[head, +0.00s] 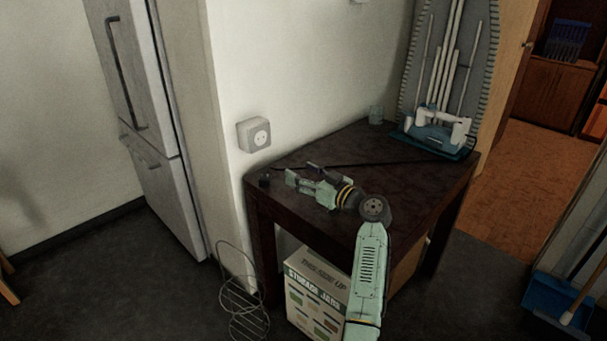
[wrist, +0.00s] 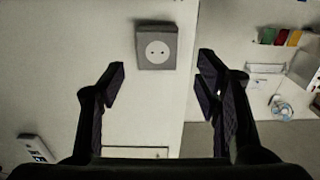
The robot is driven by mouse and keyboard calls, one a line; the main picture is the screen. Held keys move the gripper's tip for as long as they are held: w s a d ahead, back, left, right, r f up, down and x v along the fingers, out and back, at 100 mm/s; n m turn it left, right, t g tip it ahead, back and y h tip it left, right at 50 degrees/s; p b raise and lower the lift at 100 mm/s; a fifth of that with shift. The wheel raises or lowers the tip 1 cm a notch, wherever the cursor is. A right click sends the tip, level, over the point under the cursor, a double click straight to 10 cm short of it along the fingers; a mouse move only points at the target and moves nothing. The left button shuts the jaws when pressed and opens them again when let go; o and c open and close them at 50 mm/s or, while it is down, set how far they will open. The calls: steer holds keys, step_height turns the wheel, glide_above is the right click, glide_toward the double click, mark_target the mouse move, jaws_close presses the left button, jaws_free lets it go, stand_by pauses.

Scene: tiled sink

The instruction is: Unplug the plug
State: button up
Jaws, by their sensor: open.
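A grey square wall socket (head: 253,134) is on the white wall left of the dark table. Its round white face shows two holes, and no plug is in it. It also shows in the wrist view (wrist: 157,45), top centre, ahead of my gripper (wrist: 161,72). My gripper is open, with its dark fingers apart and nothing between them. In the head view my gripper (head: 296,179) is over the table's left part, right of and below the socket. A small black thing (head: 264,181) shows by the table's left corner; I cannot tell whether it is a plug.
A wire rack (head: 240,300) stands on the floor at left. A fridge (head: 150,120) stands beyond the wall edge.

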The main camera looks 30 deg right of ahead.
steer(key=v, duration=1.2)
